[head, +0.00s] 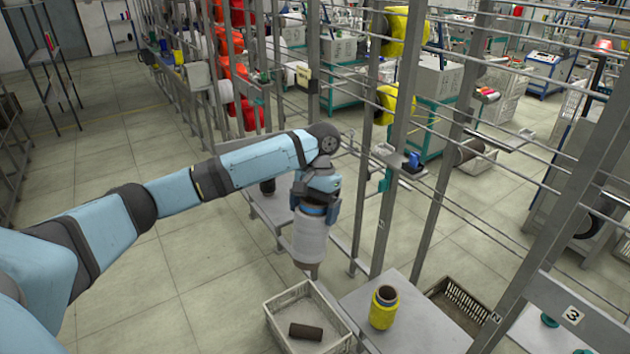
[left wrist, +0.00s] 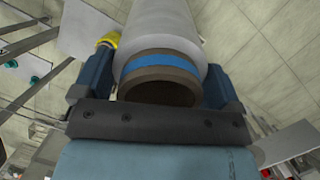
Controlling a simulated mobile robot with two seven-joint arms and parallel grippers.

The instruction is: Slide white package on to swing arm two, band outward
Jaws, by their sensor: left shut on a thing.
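The white package (head: 311,240) hangs upright from my left gripper (head: 316,205) in the head view, over the aisle in front of the rack. The gripper is shut on its upper end. In the left wrist view, the white package (left wrist: 163,25) sits between the two dark fingers. Its blue band (left wrist: 157,66) and the brown tube end (left wrist: 158,85) face the gripper's palm. The band (head: 313,210) also shows at the top in the head view. I cannot tell which rack arm is swing arm two. My right gripper is not in view.
A pale crate (head: 275,318) holding a brown tube (head: 306,331) stands below the package. A yellow package (head: 383,312) stands on a grey table (head: 410,335) to the right. Rack posts (head: 398,140) and rails rise just right of my gripper. Open floor (head: 170,280) lies left.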

